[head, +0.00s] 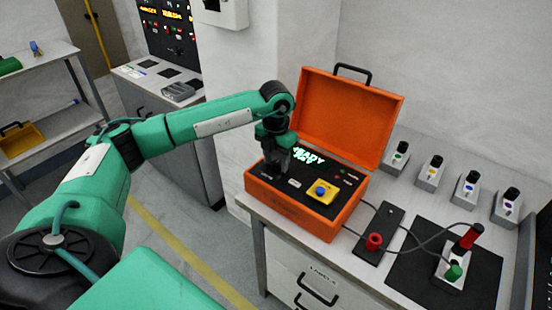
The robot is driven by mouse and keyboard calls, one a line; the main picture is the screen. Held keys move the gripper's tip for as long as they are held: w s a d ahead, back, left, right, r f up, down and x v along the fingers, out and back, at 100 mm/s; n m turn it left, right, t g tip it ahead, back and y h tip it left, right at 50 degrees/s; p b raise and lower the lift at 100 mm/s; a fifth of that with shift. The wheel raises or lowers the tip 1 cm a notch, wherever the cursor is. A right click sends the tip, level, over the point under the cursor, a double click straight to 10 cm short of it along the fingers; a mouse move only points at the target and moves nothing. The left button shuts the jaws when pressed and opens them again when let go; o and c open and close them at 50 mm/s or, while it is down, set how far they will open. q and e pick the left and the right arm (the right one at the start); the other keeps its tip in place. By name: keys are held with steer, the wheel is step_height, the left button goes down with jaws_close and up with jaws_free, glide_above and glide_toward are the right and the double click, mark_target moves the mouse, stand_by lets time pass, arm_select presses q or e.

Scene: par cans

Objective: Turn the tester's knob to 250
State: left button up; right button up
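The tester is an open orange case (292,216) on the bench, with its lid raised at the back. Its black panel has a green lit display (307,156), partly covered by my gripper; I can make out "READY" but not the line below clearly. A blue round control (320,191) sits on a yellow plate at the panel's front right. My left gripper (276,172) points down over the panel's left part, at or just above it. The knob cannot be made out; the gripper may hide it. Whether the fingers are open or shut is unclear. My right gripper is out of view.
Right of the case are a black plate with a red plug (374,242) and a dark mat (410,275) bearing a grey unit with red and green parts, joined by cables. Several small grey units (430,174) line the bench's back. The raised lid (345,115) stands close behind my gripper.

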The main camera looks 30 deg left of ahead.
mark_target(276, 163)
arm_select(q)
steer(key=shift+r, duration=0.3)
step_height(276, 163, up, 13)
steer(key=b, duration=0.1)
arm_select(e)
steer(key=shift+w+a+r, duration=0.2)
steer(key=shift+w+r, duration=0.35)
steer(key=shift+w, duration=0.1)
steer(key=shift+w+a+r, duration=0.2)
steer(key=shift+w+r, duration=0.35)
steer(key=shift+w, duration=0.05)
arm_select(q)
steer(key=shift+r, duration=0.1)
